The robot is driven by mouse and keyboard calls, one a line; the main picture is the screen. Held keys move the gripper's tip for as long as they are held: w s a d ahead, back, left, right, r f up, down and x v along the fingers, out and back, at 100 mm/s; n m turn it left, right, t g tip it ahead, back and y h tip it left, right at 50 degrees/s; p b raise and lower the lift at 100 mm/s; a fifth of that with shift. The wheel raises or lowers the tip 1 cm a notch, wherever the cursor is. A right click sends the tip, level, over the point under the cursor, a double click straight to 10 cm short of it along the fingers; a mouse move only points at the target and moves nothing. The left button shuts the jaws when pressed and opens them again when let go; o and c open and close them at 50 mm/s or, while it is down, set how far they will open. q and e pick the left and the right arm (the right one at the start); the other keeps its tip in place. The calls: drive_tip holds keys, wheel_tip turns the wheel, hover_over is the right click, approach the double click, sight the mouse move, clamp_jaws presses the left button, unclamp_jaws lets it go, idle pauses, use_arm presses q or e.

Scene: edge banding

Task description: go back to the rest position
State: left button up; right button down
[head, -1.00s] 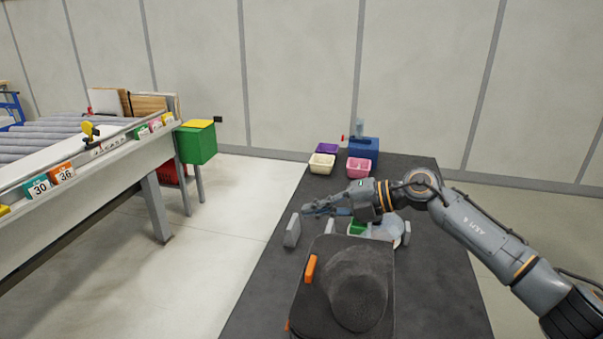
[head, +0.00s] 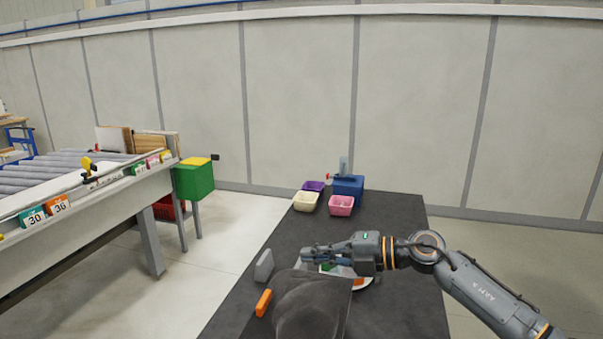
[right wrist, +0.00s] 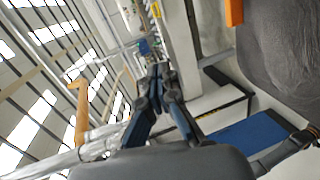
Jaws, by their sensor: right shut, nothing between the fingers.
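My right gripper (head: 308,254) is over the dark table (head: 235,310) in the head view, its arm coming in from the right. Its fingers point left and are shut with nothing between them. The closed fingers also show in the right wrist view (right wrist: 158,72). They touch no object that I can see. My left gripper is not in view.
A dark rounded bulk (head: 310,305) and an orange piece (head: 263,302) are below the gripper. A grey block (head: 264,266) stands left of it. Pink (head: 341,206), cream (head: 305,201) and purple (head: 314,186) bins and a blue box (head: 348,189) are at the far end.

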drive_tip(key=s+d+f+m+t+h, duration=0.5)
drive_tip(key=s+d+f+m+h, duration=0.3)
drive_tip(key=m, duration=0.6)
drive_tip(key=s+d+f+m+t+h, duration=0.4)
drive_tip(key=s+d+f+m+h, duration=0.15)
drive_tip(key=f+m, duration=0.7)
drive_tip(key=s+d+f+m+g, duration=0.1)
drive_tip(key=s+f, duration=0.1)
drive_tip(key=s, duration=0.1)
drive_tip(key=s+d+f+m+g+h, duration=0.1)
drive_tip(key=s+f+g, duration=0.1)
drive_tip(key=s, duration=0.2)
drive_tip(key=s+f+m+g, duration=0.1)
drive_tip(key=s+f+g, duration=0.1)
drive_tip(key=s, duration=0.2)
drive_tip(key=shift+s+d+h, duration=0.25)
drive_tip(key=shift+d+h, duration=0.1)
drive_tip(key=shift+d, duration=0.05)
drive_tip(key=s+d+f+g, duration=0.1)
drive_tip(key=s+f+g, duration=0.15)
drive_tip(key=s, duration=0.45)
drive_tip(key=s+f+g, duration=0.1)
drive_tip(key=s+g, duration=0.2)
drive_tip(key=s, duration=0.4)
wheel_tip(320, 180, down, 26)
drive_tip(key=r, duration=0.1)
drive_tip(key=s+d+f+g, duration=0.2)
drive_tip(key=s+d+f, duration=0.1)
drive_tip(key=s+f, duration=1.4)
